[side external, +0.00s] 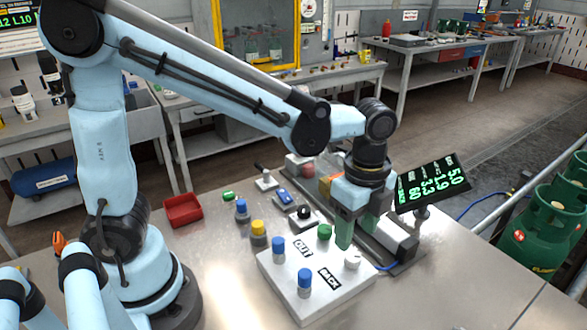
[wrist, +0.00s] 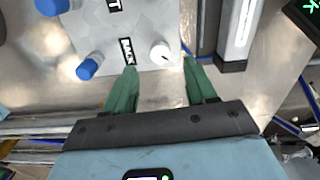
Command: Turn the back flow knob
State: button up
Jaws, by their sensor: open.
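The white control box (side external: 277,275) carries OUT and BACK labels. A white round knob (side external: 352,260) with a dark mark stands right of the BACK label (side external: 329,279), and a blue-topped cylinder (side external: 304,278) stands left of it. A green knob (side external: 324,232) sits on the OUT row. My gripper (side external: 357,238) points down above the box's right end. Its green fingers are apart and empty. In the wrist view, the white knob (wrist: 160,52) lies just beyond the gap between the fingertips (wrist: 160,64); contact is not visible.
Blue- and yellow-topped cylinders (side external: 258,233) stand behind the box. A red tray (side external: 183,209) lies further left. The front of the metal table is clear.

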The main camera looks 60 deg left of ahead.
aim_at(352, 255)
notch_tip(352, 255, up, 6)
jog(key=shift+r, duration=0.25)
dwell(0.4)
jog(key=s+a+f+n+t, duration=0.1)
jog(key=s+a+n+t, duration=0.1)
jog(key=a+n, duration=0.4)
jog(key=s+a+f+n+t, duration=0.1)
jog(key=a+n+t, duration=0.4)
jog(key=n, duration=0.6)
jog(key=shift+s+a+f, duration=0.15)
jog(key=shift+s+a, duration=0.2)
jog(key=shift+s, duration=0.4)
grip_shut()
